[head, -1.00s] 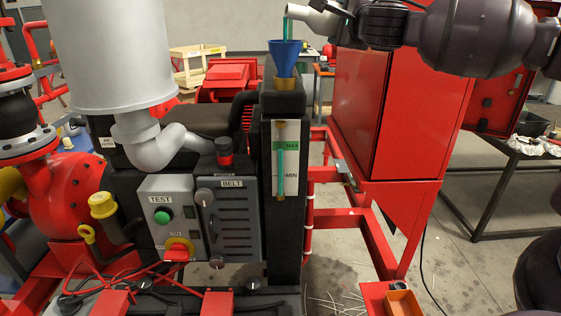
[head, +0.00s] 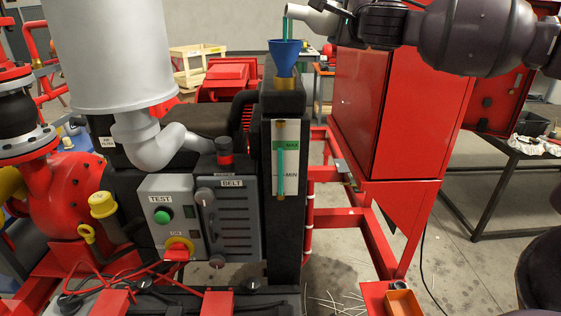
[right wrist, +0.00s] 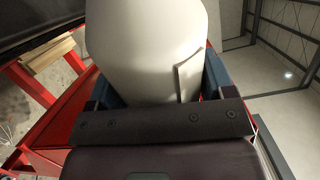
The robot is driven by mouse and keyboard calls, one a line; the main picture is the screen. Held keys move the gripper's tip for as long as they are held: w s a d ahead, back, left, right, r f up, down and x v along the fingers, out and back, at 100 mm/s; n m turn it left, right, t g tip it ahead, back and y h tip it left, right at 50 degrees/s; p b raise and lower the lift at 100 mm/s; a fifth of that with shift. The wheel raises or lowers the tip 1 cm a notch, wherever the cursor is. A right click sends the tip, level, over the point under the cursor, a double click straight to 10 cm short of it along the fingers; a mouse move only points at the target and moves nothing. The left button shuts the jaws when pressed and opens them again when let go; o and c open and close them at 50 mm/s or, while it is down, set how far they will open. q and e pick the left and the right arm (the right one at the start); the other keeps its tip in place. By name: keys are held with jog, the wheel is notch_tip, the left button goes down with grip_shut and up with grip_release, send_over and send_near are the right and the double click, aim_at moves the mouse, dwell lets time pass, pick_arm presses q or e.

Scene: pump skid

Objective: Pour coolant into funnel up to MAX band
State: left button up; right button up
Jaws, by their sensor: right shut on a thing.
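A white container (head: 319,20) is tilted at the top, its mouth toward the left, and a teal stream (head: 285,28) falls from it into the blue funnel (head: 285,57). My right gripper (head: 341,24) is shut on this container, whose pale body also fills the middle of the right wrist view (right wrist: 146,45). The funnel stands upright in a brass neck on the black tank (head: 284,100). Below it, the sight gauge (head: 287,160) shows a teal column reaching about the green MAX band (head: 287,144); its exact top is hard to tell. My left gripper is out of view.
A large grey canister (head: 115,55) stands left of the funnel. A red cabinet (head: 395,115) stands close on the right, under my right arm. A control box (head: 168,215) with a green button is at lower left. An orange bin (head: 402,303) sits at lower right.

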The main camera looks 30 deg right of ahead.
jog(key=shift+r+n, duration=0.3)
dwell(1.0)
jog(key=shift+d+f+m, duration=0.1)
jog(key=shift+f+m, duration=0.25)
jog(key=shift+m, duration=0.35)
jog(key=shift+f+m, duration=0.15)
jog(key=shift+m, duration=0.65)
jog(key=shift+a+f+m+b, duration=0.2)
jog(key=shift+f+m+b, duration=0.45)
jog(key=shift+m, duration=0.15)
jog(key=m, duration=0.1)
jog(key=a+f+m+b, duration=0.1)
jog(key=f+m, duration=0.1)
jog(key=m, duration=0.1)
jog(key=shift+w+a+b, duration=0.15)
jog(key=shift+w+b, duration=0.1)
jog(key=shift+b, duration=0.15)
